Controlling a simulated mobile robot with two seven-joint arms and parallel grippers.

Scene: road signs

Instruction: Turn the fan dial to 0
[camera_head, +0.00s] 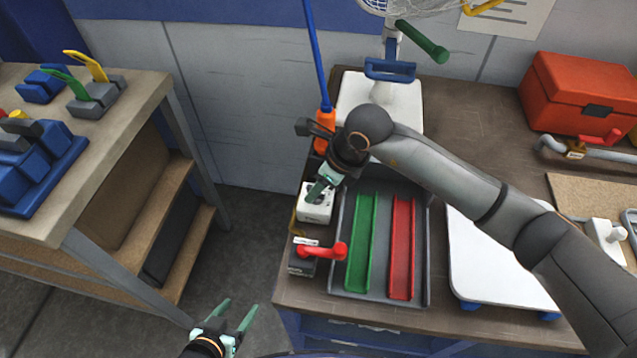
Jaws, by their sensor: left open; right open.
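A fan stands at the back of the workbench, with a wire cage (425,6) cut off by the top edge and a white base (408,108). A small white box (314,208) sits at the bench's left edge. I cannot tell whether it carries the fan dial, as no dial or number is readable. My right gripper (320,190) is over this box, its teal fingers pointing down at its top, open. Contact is unclear, and the gripper hides part of the box. My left gripper (236,316) is open and empty, low in front of the bench's left side, above the floor.
A red-handled switch box (301,262) stands just in front of the white box. A grey tray (384,285) with green and red channels lies to its right. A blue pole in an orange holder (325,122) rises behind. A red toolbox (575,95) stands back right.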

